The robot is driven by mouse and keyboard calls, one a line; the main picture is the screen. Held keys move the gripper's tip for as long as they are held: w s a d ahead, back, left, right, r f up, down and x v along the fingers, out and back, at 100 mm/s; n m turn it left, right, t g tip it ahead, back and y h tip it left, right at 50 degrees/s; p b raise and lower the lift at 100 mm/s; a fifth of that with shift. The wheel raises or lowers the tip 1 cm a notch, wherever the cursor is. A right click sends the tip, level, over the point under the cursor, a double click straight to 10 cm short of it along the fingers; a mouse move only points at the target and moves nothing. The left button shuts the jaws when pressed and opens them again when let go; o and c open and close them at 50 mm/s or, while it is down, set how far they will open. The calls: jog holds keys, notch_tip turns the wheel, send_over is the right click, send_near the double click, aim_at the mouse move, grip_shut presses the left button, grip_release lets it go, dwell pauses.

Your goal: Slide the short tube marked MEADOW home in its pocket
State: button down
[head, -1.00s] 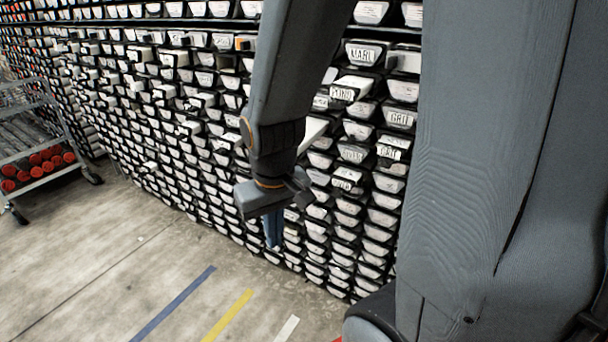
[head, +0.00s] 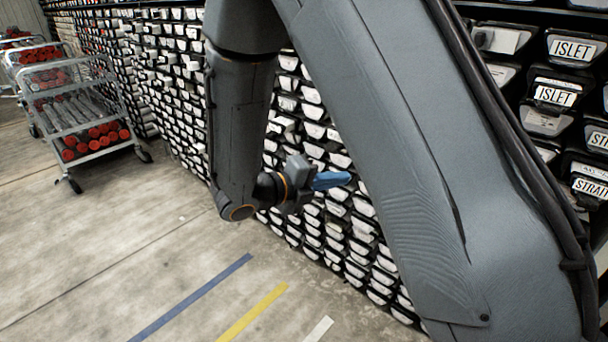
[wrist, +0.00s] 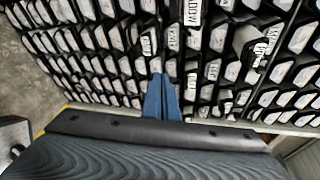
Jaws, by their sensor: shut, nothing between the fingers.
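A label ending in what looks like "DOW" (wrist: 193,12) shows at the top edge of the wrist view. Its start is cut off, so I cannot be sure it reads MEADOW. A pale tube end (wrist: 248,40) stands out from the rack to its right; I cannot read its marking surely. My gripper (head: 332,180) is shut and empty, its blue fingers pointing right in front of the rack in the head view. The fingers also show in the wrist view (wrist: 162,97), apart from the labelled ends. No short tube is clearly readable as MEADOW in the head view.
The rack (head: 315,112) is a wall of white-ended trays in dark pockets. Labels ISLET (head: 555,95) and STRAIT (head: 590,188) show at right. A wire cart (head: 95,125) with red-ended tubes stands at left. Striped concrete floor (head: 120,240) is open between.

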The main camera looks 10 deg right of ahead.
jog(key=w+a+r+n+t+b, duration=0.1)
jog(key=w+a+n+t, duration=0.4)
jog(key=w+a+n, duration=0.15)
jog(key=shift+n, duration=0.35)
jog(key=shift+s+b+x, duration=0.25)
jog(key=shift+b+x, duration=1)
jog(key=shift+x, duration=1.5)
jog(key=shift+p+x, duration=0.4)
jog(key=shift+x, duration=1.65)
jog(key=shift+s, duration=0.3)
jog(key=shift+p+v, duration=1.05)
jog(key=shift+v, duration=0.2)
jog(key=b, duration=0.1)
send_near(330, 151)
jog(key=shift+a, duration=0.35)
jog(key=shift+s+f, duration=0.1)
